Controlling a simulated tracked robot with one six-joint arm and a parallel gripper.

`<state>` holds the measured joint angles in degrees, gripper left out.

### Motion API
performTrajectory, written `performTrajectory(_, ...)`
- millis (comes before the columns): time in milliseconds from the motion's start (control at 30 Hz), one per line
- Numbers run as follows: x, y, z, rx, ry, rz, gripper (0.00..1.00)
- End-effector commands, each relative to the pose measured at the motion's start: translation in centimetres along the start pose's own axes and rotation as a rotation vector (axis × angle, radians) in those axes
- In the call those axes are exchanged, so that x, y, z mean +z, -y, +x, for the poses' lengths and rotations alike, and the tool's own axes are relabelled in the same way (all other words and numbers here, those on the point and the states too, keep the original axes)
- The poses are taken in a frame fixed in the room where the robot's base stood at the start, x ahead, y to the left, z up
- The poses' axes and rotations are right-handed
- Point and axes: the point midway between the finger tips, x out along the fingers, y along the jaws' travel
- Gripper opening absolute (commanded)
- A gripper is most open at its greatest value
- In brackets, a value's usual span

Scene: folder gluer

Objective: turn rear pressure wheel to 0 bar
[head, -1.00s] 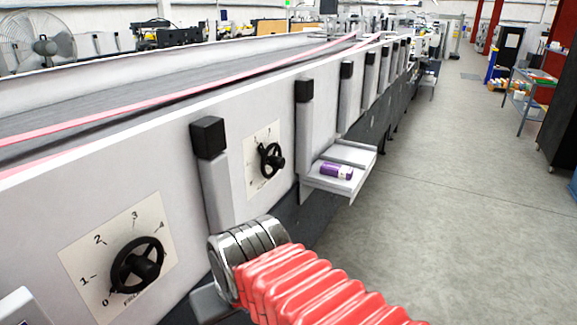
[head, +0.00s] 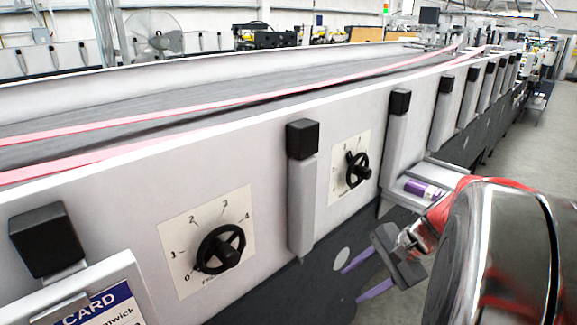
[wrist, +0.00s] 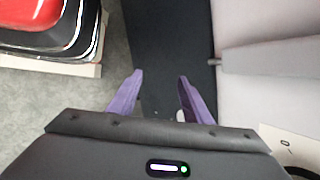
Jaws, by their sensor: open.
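Two black handwheels sit on white dial plates on the machine's side panel. The nearer wheel (head: 221,249) has a dial marked 0 to 4; the lettering below it is too small to read surely. The farther wheel (head: 357,169) has a smaller-looking dial (head: 342,192) whose figures I cannot read. My gripper (head: 352,283) is open and empty, below the farther wheel and apart from both wheels. In the wrist view its purple fingers (wrist: 160,78) are spread over the dark lower panel.
Black-capped posts (head: 303,190) stand out from the panel, one between the wheels. A card holder (head: 90,300) is at lower left.

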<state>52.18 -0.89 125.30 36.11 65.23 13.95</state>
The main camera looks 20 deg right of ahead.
Motion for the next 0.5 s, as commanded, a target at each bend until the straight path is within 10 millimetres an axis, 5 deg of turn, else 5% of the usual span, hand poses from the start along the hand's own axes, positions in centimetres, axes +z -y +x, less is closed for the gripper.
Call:
performTrajectory(267, -7.5, 2.8, -3.3, -0.301, 0.184, 0.479, 0.45)
performTrajectory(500, -14.2, 6.4, -10.0, -0.628, 0.437, 0.836, 0.45)
